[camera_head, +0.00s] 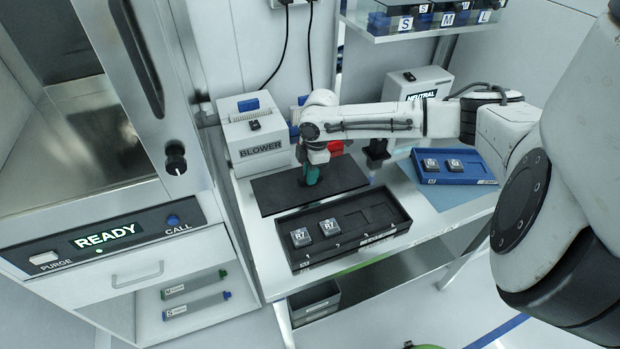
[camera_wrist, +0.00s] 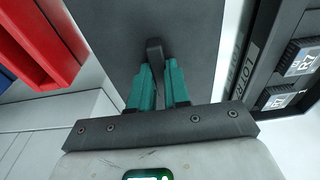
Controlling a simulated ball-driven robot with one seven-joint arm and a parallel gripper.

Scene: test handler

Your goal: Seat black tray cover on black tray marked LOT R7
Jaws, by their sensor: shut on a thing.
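The black tray cover (camera_head: 278,196) is a flat dark plate at the back of the bench, behind the tray. In the wrist view the cover (camera_wrist: 192,28) runs away from me under my fingers. My gripper (camera_head: 311,177) points down at its middle. In the wrist view its teal fingers (camera_wrist: 156,72) are shut on the cover's dark knob (camera_wrist: 153,46). I cannot tell whether the cover touches the bench. The black tray (camera_head: 367,217) is uncovered in front, with two R7 chips (camera_head: 315,232) at its left and bare space at its right. Its LOT lettering (camera_wrist: 246,68) is partly visible.
A blue tray (camera_head: 428,178) with two chips lies on a blue mat at right. The BLOWER box (camera_head: 262,150) stands left of the cover. A red bin (camera_head: 335,147) is behind it, and shows close at left in the wrist view (camera_wrist: 38,40). The NEUTRAL box (camera_head: 405,90) is at the back.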

